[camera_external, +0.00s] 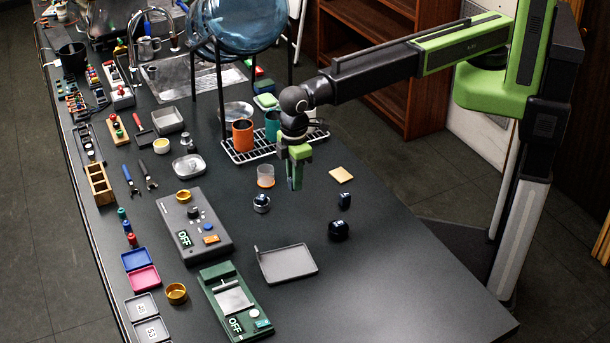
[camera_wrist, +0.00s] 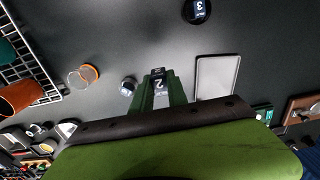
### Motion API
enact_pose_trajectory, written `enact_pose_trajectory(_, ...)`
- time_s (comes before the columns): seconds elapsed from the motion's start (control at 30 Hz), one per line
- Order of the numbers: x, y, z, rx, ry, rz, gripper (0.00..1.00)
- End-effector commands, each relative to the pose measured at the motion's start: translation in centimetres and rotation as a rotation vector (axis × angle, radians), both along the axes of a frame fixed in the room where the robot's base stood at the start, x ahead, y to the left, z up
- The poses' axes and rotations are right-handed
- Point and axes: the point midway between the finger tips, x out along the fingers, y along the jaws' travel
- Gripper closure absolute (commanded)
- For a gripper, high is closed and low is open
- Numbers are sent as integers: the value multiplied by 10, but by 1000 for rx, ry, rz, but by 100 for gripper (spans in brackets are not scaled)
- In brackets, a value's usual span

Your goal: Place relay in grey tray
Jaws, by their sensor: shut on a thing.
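The flat grey tray (camera_external: 288,264) lies empty on the counter, nearer the camera than my gripper. In the wrist view the tray (camera_wrist: 216,77) is to the right of the fingers, apart from them.
A dark round part marked 3 (camera_external: 338,230) and a small dark block (camera_external: 344,200) stand right of my gripper. A clear cup with an orange rim (camera_external: 265,177) and a small round part (camera_external: 261,203) are to its left.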

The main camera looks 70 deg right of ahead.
Motion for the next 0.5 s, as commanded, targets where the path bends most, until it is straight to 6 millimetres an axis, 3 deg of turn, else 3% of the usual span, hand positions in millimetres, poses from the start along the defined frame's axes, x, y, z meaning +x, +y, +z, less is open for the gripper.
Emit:
enact_pose_trajectory(0.3,-32,70,-54,0,0,3,100)
enact_pose_trajectory(0.5,-48,99,-70,0,0,1,100)
